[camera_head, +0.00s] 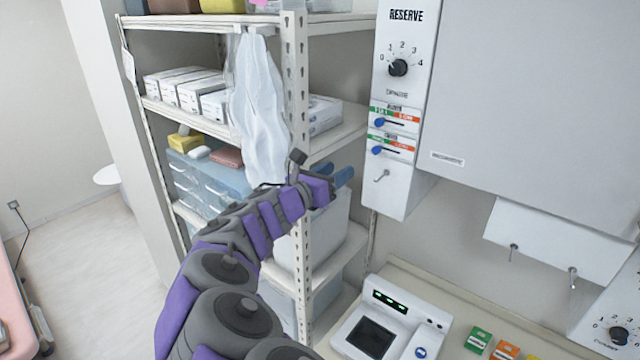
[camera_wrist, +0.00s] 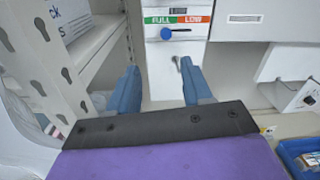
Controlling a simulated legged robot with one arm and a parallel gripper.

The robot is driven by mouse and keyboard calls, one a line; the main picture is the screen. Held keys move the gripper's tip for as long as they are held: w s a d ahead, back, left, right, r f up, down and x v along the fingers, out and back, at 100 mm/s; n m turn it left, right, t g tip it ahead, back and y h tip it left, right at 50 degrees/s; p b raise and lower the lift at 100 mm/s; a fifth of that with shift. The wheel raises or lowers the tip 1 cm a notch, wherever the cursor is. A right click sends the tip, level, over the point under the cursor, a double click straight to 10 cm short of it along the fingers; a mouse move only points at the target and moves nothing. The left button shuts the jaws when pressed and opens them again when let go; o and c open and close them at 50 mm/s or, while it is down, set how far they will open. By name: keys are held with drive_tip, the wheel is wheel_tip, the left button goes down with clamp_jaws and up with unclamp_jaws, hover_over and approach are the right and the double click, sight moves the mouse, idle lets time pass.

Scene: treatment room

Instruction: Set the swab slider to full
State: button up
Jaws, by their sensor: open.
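A narrow white panel (camera_head: 393,190) carries two sliders, one above the other, each with a green and orange-red label strip. The upper slider has a blue knob (camera_head: 379,122) at its left, green side. The lower slider's blue knob (camera_head: 377,150) is also at the left; the headings are too small to tell which one is for swabs. The wrist view shows one slider's blue knob (camera_wrist: 165,33) under the green FULL label, with LOW in red to the right. My gripper (camera_head: 346,176) is open and empty, below and left of the sliders, its blue fingers (camera_wrist: 160,82) apart from the panel.
A metal shelf rack (camera_head: 300,130) with boxes and a hanging plastic bag (camera_head: 258,95) stands close left of my gripper. A small hook (camera_head: 380,175) juts out below the sliders. A RESERVE dial (camera_head: 398,68) is above. A device (camera_head: 385,325) stands on the counter below.

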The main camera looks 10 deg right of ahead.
drive_tip(key=shift+v, duration=2.15)
